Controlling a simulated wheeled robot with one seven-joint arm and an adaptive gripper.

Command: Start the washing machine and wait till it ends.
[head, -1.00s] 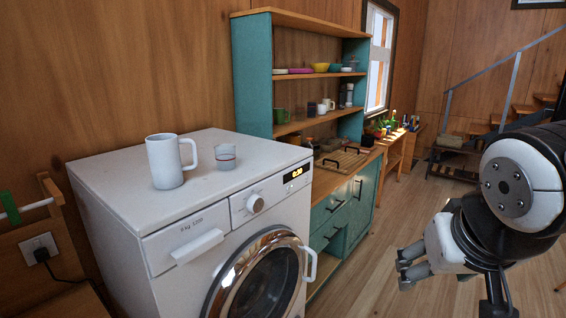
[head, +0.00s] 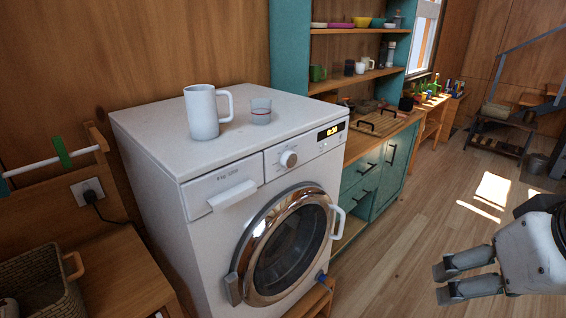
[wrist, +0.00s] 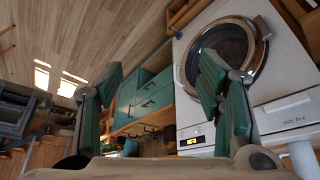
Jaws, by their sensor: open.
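The white washing machine (head: 185,162) stands against the wall in the middle of the head view. Its round door (head: 285,246) looks closed, with a white handle (head: 337,222) on the right. A round dial (head: 289,159) and a lit display (head: 332,131), which seems to read 0:30, are on its front panel. In the wrist view the machine (wrist: 282,75) appears turned over, with its display (wrist: 191,141) between and beyond the fingers. My gripper (head: 442,283) is open and empty, at the lower right of the head view, well apart from the machine. It also shows in the wrist view (wrist: 160,90).
A white mug (head: 202,112) and a small glass (head: 261,111) stand on the machine. A teal cabinet (head: 357,190) with shelves stands to its right. A basket (head: 40,285) and a plugged socket (head: 88,191) are at left. The wooden floor (head: 420,215) ahead is clear.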

